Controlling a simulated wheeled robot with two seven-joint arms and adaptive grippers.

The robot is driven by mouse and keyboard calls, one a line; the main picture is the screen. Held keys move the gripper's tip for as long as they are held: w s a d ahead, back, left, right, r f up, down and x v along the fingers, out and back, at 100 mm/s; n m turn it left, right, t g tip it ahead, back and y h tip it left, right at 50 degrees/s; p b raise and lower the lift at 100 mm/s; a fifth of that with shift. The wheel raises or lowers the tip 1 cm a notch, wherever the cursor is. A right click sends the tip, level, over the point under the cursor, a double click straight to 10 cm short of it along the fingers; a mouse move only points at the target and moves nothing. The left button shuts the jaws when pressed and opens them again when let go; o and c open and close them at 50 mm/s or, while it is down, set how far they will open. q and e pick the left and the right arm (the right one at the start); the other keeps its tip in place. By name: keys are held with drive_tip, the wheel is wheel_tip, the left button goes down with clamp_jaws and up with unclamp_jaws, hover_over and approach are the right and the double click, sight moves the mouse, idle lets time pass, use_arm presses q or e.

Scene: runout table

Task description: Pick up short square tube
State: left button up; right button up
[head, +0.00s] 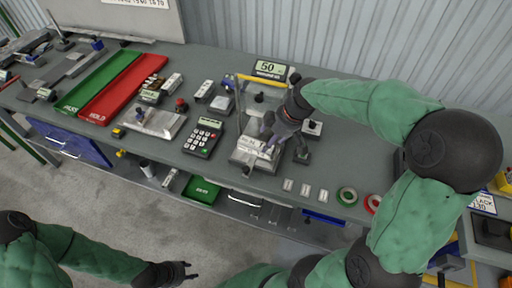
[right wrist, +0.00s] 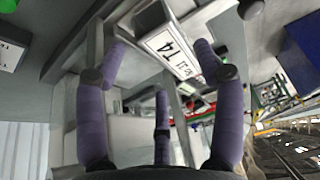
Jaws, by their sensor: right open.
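In the right wrist view, a grey square tube (right wrist: 150,18) with a white label reading T4 (right wrist: 172,52) lies just beyond my right gripper (right wrist: 160,62). Its purple fingers are spread apart, and the labelled end shows between the tips without clear contact. In the head view, my right gripper (head: 268,133) points down over a tray with white-labelled pieces (head: 252,152). The fingers partly hide these pieces, and I cannot tell their lengths. My left gripper (head: 182,272) hangs in front of the table, low in the picture, away from the tray; its opening is unclear.
Left of the tray are a calculator (head: 203,138), a red bin (head: 122,90) and a green bin (head: 98,82). A display reading 50 (head: 270,69) stands behind. White tags (head: 306,190) and a green tape roll (head: 347,196) lie along the front right edge.

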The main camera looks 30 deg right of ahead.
sight(265, 144)
drive_tip(key=b+x, duration=0.1)
drive_tip(key=x, duration=0.3)
drive_tip(key=shift+f, duration=0.15)
drive_tip(key=c, duration=1)
drive_tip(key=shift+c, duration=0.2)
